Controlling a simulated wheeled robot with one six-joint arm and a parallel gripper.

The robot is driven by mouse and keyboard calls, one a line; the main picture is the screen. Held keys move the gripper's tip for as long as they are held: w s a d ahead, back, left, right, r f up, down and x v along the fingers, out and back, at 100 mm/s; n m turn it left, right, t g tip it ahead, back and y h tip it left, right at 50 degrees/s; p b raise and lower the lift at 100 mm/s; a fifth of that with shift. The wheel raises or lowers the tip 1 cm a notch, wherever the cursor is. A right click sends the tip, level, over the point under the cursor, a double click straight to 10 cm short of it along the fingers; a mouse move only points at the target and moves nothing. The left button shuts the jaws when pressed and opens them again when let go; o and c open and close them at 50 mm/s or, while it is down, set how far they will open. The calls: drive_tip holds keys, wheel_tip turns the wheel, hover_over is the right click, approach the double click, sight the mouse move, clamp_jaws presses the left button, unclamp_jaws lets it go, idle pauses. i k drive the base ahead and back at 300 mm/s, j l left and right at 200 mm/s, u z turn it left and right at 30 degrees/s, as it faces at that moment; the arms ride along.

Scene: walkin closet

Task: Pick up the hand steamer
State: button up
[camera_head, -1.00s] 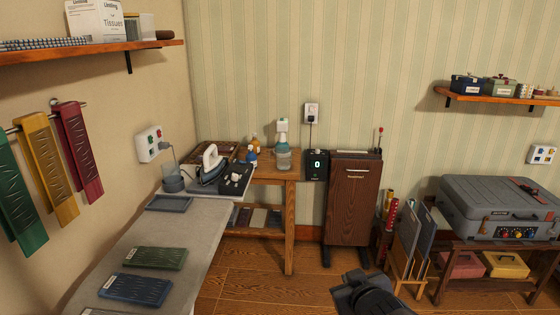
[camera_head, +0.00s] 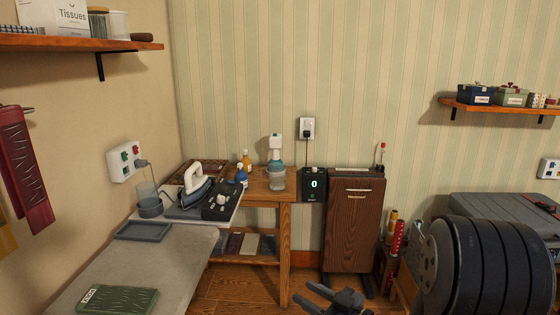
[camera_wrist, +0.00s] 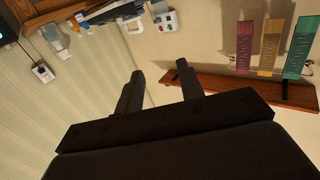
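The hand steamer (camera_head: 276,150), white and teal with a clear lower part, stands upright on the wooden side table (camera_head: 285,197) near the back wall. In the wrist view, a small pale and teal shape (camera_wrist: 52,36) at the upper left looks like it. My gripper (camera_head: 334,295) shows at the bottom edge of the head view, lower in the picture and right of the steamer, apart from it. In the wrist view its two fingers (camera_wrist: 160,69) are spread with nothing between them.
An iron (camera_head: 196,180), a black box (camera_head: 222,203), a blue bottle (camera_head: 241,178) and an orange bottle (camera_head: 247,160) crowd the steamer's left. A black device showing 0 (camera_head: 313,184) and a brown cabinet (camera_head: 354,225) stand to its right. A wall shelf (camera_head: 75,48) overhangs the left.

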sight(275, 142)
drive_tip(key=i+z, duration=0.15)
drive_tip(key=i, duration=1.5)
drive_tip(key=i+j, duration=0.2)
drive_tip(key=i, duration=0.3)
drive_tip(key=i+j+z, duration=0.1)
drive_tip(key=i, duration=0.4)
drive_tip(key=i+j, duration=0.25)
drive_tip(key=i, duration=0.2)
